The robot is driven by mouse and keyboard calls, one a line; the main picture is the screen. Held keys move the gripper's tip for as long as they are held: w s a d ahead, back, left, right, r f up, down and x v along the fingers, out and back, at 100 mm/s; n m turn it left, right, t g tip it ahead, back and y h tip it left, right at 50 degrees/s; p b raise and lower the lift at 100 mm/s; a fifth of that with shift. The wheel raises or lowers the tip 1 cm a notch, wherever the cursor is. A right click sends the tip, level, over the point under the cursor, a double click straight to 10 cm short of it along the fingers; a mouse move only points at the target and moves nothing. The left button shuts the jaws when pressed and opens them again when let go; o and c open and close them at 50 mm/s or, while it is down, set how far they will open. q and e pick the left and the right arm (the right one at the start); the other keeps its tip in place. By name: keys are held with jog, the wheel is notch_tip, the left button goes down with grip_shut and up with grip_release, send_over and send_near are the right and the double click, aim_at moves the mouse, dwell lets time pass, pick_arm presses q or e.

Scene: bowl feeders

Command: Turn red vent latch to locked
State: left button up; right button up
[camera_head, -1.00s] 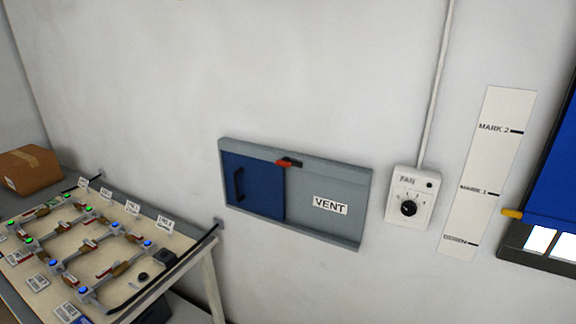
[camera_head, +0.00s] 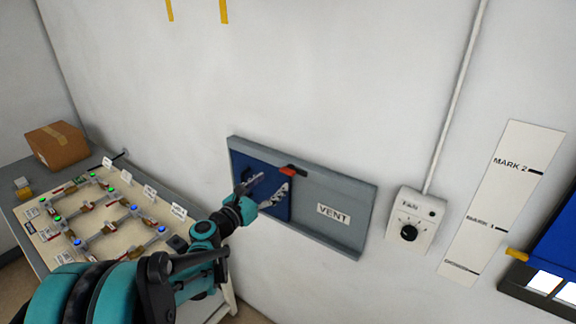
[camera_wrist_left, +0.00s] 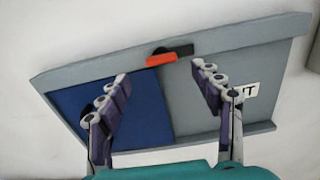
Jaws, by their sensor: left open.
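The red vent latch (camera_head: 288,170) sits at the top edge of the grey vent frame (camera_head: 345,188), above the right edge of the blue sliding panel (camera_head: 283,208). In the left wrist view the latch (camera_wrist_left: 161,59) has a red end on the left and a black end on the right, lying nearly along the frame's top rail. My left gripper (camera_head: 269,184) is open in front of the blue panel, below the latch. In the left wrist view its two fingers (camera_wrist_left: 159,77) are spread either side of the latch, with nothing between them. My right gripper is not in view.
The VENT label (camera_head: 333,214) is on the right of the frame. A fan control box (camera_head: 409,220) is on the wall to the right, then a marked strip (camera_head: 500,205).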

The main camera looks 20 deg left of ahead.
aim_at(285, 172)
pick_arm(q)
jog(key=x, duration=0.7)
jog(key=shift+w+d, duration=0.15)
jog(key=c, duration=1.2)
